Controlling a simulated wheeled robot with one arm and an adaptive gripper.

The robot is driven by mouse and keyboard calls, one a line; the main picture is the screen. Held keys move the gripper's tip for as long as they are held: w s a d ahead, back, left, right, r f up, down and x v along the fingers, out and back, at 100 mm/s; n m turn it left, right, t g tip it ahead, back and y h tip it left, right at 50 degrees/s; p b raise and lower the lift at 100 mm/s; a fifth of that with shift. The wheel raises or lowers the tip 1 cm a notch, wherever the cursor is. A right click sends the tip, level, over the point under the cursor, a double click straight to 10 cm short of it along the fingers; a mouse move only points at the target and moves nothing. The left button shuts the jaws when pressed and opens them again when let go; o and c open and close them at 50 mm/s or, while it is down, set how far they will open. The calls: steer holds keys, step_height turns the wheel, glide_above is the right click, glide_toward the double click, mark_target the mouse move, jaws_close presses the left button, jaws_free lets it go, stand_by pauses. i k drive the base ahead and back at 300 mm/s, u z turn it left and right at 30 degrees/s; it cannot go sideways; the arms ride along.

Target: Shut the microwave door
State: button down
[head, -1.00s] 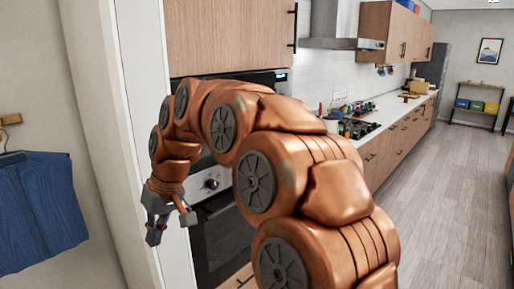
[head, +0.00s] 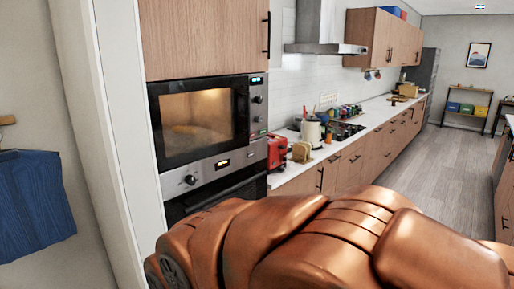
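The microwave (head: 240,146) is built into the wooden cabinet column, above an oven, in the head view. Its black-framed front (head: 162,135) looks flush with the control panel (head: 258,105); I see no door swung out and no gap. Warm light shows inside through the window (head: 197,112), with a pale brownish shape low in it. My gripper is out of view; only my copper-coloured arm links show along the bottom, hiding the lower part of the oven.
The oven (head: 210,170) sits directly below. A red toaster (head: 277,151), a pale kettle-like container (head: 311,130) and a wooden block (head: 302,152) stand on the counter to the right. A white wall edge (head: 115,130) borders the left. Open floor (head: 400,165) lies at right.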

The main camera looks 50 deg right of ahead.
mark_target(240, 104)
steer(key=k, duration=0.1)
steer(key=z, duration=1.7)
steer(key=i, duration=0.8)
steer(key=u, duration=1.15)
